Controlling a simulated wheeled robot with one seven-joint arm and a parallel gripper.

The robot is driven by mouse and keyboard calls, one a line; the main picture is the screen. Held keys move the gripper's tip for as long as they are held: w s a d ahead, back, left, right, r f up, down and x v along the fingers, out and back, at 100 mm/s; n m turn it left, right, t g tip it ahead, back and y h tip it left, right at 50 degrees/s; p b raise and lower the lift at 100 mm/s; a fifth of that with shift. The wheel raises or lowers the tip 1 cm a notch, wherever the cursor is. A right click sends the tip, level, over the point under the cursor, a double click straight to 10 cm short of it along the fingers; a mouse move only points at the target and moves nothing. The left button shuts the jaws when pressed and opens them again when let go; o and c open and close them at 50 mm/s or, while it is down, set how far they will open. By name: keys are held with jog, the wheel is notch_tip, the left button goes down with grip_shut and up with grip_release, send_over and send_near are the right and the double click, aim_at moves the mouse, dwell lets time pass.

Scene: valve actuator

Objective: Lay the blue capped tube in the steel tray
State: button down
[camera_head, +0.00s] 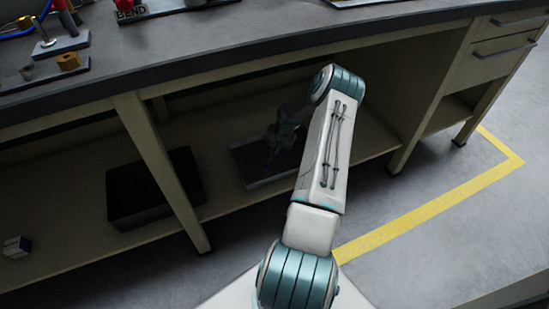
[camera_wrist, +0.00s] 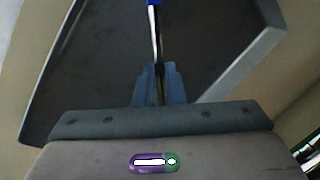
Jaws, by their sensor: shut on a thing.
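My gripper (camera_wrist: 158,85) is shut on the blue capped tube (camera_wrist: 154,32) in the wrist view. The tube's blue cap shows at the top edge of that view, with a thin pale and dark shaft running down between the fingers. The steel tray (camera_wrist: 262,57) lies beyond the fingers, and its raised rim shows at the right. In the head view the tray (camera_head: 252,180) is on the lower shelf under the bench, and my gripper (camera_head: 274,152) is over it in shadow. The tube cannot be made out there. Whether it touches the tray is unclear.
A black box (camera_head: 155,188) stands on the lower shelf (camera_head: 368,137) left of the tray, behind a bench leg (camera_head: 160,168). A small white and blue box (camera_head: 16,247) is at far left.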

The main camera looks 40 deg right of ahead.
aim_at(273, 160)
jog(key=shift+f+b, duration=0.85)
jog(key=shift+f, duration=1.1)
jog(key=shift+f, duration=0.2)
jog(key=c, duration=1.8)
grip_release()
jog(key=p+v, duration=0.3)
jog(key=v, duration=0.4)
jog(key=shift+r, duration=0.4)
